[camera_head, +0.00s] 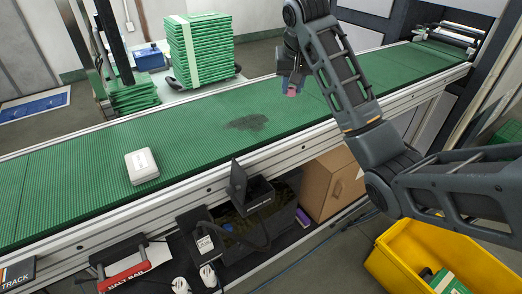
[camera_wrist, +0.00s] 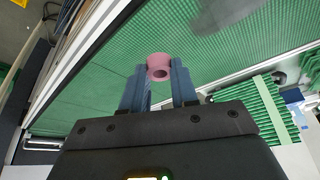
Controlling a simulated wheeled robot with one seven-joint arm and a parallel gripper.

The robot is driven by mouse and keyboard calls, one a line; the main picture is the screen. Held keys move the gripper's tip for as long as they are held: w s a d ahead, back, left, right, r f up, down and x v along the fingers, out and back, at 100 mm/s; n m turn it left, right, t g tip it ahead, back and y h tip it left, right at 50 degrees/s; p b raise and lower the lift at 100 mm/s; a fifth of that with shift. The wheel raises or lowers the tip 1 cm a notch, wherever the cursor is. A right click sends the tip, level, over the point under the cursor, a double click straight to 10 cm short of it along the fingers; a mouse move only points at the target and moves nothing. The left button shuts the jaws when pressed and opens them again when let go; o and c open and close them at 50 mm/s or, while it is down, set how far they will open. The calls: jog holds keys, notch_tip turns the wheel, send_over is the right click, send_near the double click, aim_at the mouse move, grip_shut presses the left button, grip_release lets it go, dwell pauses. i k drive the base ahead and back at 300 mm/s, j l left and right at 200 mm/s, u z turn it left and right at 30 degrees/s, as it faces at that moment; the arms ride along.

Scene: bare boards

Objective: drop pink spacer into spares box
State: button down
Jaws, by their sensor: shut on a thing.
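The pink spacer (camera_head: 292,92) is a short ring held at the tips of my gripper (camera_head: 291,84), over the far part of the green conveyor belt. In the wrist view the pink spacer (camera_wrist: 159,60) sits between the two blue-grey fingers of my gripper (camera_wrist: 160,72), its hole visible. The fingers are shut on it, and it looks clear of the belt. No label that I can read names the spares box. A yellow crate (camera_head: 392,262) with green and white things in it stands on the floor at the lower right, partly behind my arm.
A white case (camera_head: 141,166) lies on the conveyor belt (camera_head: 75,172). A dark bin (camera_head: 270,222) and a cardboard box (camera_head: 330,184) sit on the shelf below. Stacked green trays (camera_head: 201,50) stand behind. The belt has a dark stain and much free room.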

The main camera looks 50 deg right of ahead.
aim_at(259, 200)
jog(key=i+j+z, duration=0.15)
jog(key=j+z, duration=0.2)
jog(key=j, duration=1.15)
jog(key=j+z, duration=0.35)
jog(key=j, duration=1.15)
